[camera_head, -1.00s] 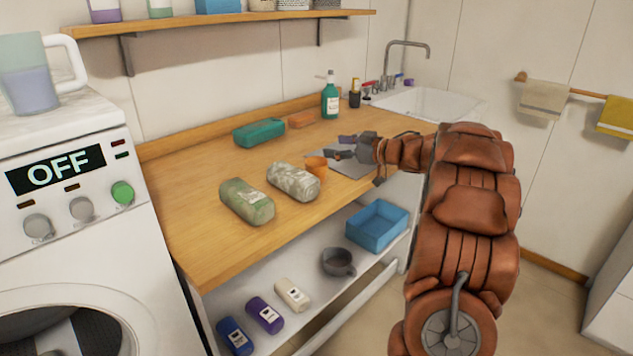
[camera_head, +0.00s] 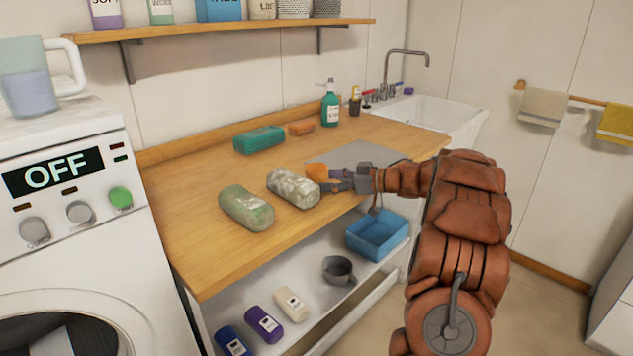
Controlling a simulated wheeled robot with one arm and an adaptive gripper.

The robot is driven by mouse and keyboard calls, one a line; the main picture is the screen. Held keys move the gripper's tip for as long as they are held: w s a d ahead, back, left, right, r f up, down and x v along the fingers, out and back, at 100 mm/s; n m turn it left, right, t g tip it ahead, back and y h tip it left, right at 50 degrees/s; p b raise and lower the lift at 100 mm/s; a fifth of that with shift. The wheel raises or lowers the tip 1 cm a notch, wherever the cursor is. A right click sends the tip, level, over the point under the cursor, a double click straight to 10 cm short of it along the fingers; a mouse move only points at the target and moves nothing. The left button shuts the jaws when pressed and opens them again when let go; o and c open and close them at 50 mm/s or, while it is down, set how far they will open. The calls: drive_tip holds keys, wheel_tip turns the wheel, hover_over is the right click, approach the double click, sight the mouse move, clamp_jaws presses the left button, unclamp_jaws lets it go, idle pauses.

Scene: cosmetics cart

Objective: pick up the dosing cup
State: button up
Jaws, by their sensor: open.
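The fingers partly cover the cup. I cannot tell whether they touch it or whether the cup is between them.
A teal case (camera_head: 259,139) and an orange bar (camera_head: 301,128) lie behind. A grey mat (camera_head: 372,152) lies near the sink (camera_head: 430,113). Below are a blue bin (camera_head: 377,235) and a dark cup (camera_head: 338,269).

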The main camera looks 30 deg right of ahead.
drive_tip(key=shift+x, duration=1.2)
drive_tip(key=c, duration=0.8)
drive_tip(key=shift+r, duration=0.25)
drive_tip(key=shift+r+p, duration=0.45)
drive_tip(key=shift+r, duration=4.3)
